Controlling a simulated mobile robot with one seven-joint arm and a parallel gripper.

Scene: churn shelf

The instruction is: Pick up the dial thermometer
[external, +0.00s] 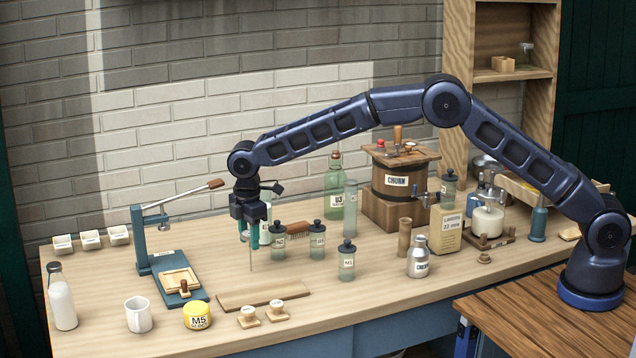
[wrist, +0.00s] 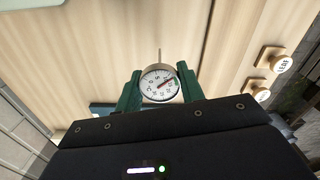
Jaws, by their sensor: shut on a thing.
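The dial thermometer (wrist: 159,84) has a round white face with a red pointer and a thin metal stem. In the wrist view it sits between the two green fingers of my gripper (wrist: 160,90), which is shut on it. In the external view my gripper (external: 248,238) points down above the table, with the thin stem (external: 251,260) hanging below the fingers. The dial itself is mostly hidden there by the fingers. I cannot tell whether the stem's tip touches the table.
A wooden board (external: 264,295) lies just in front of the stem. Glass jars (external: 278,243) stand close to the right. A blue lever press (external: 160,255) is to the left. A yellow M5 tin (external: 198,316), a white mug (external: 139,314) and two stamps (external: 277,310) are near the front.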

